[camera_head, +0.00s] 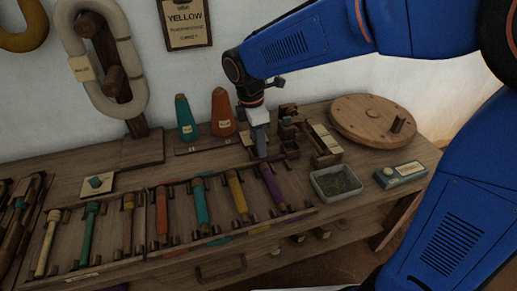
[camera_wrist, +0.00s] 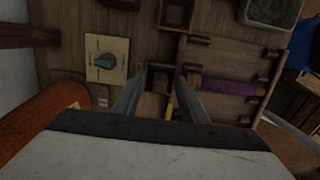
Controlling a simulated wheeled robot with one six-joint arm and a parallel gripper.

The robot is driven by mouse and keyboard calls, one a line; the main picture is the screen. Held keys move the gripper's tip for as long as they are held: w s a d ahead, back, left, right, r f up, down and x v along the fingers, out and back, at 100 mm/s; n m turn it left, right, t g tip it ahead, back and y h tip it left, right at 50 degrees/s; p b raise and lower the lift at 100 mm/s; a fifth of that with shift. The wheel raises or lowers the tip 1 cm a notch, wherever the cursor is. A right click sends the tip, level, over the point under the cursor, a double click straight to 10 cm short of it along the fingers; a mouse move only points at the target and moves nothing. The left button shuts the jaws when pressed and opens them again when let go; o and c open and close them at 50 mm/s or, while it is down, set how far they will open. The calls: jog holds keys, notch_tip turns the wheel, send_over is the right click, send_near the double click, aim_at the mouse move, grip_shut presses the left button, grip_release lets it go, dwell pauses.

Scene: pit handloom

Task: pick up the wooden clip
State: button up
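My gripper (camera_head: 261,154) points down over the back of the bench, between the orange cone and the purple bobbin. In the wrist view its two fingers (camera_wrist: 161,76) stand apart with a gap between them. A small dark brown wooden piece (camera_wrist: 158,82) shows in this gap and may be the wooden clip; I cannot tell for sure, nor whether the fingers touch it. In the head view my gripper hides this spot. A purple bobbin (camera_head: 272,187) lies in the rack close by; it also shows in the wrist view (camera_wrist: 228,87).
An orange cone (camera_head: 222,112) and a teal cone (camera_head: 186,118) stand left of my gripper. A grey tray (camera_head: 336,183) and wooden blocks (camera_head: 290,143) are to its right. A pale card with a teal knob (camera_wrist: 107,60) lies beside the fingers. A round wooden disc (camera_head: 372,118) lies farther right.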

grip_shut()
notch_tip(320, 180, up, 10)
jog(key=shift+r, duration=0.1)
dwell(0.5)
